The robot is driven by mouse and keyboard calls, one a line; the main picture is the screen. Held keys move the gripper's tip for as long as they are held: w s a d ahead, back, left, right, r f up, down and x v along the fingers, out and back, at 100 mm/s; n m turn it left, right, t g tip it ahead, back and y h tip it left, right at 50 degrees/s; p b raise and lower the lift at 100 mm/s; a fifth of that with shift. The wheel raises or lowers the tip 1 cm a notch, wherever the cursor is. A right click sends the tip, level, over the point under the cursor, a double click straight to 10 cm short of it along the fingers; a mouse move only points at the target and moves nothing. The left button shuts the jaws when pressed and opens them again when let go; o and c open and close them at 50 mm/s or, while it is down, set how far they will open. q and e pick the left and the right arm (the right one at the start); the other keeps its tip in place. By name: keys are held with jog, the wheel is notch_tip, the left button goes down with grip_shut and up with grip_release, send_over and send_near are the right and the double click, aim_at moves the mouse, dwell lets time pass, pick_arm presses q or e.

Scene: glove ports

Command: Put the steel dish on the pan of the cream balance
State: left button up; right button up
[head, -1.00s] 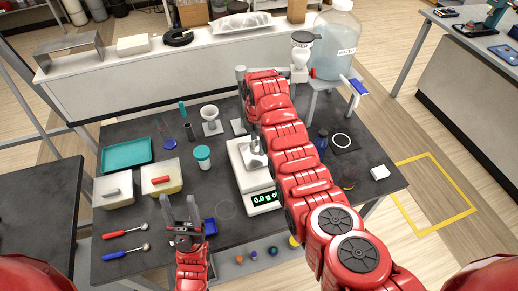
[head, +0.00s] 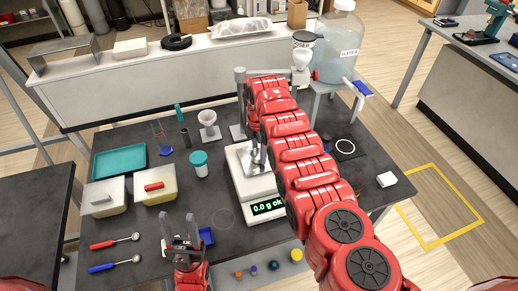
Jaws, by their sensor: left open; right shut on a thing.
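The cream balance (head: 240,182) stands mid-table, its display reading 0.0 g ok. My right gripper (head: 257,160) is over its pan, pointing down, and is shut on a small grey metallic thing, which I take to be the steel dish (head: 256,168). The gripper and red arm hide most of it. I cannot tell whether it touches the pan. My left gripper (head: 180,222) is open and empty, above the front of the table, left of a small blue tray.
Spoons (head: 115,241) lie front left. A water carboy (head: 339,48) stands behind.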

jog(key=shift+f, duration=0.1)
jog(key=o, duration=1.3)
jog(key=shift+o, duration=0.2)
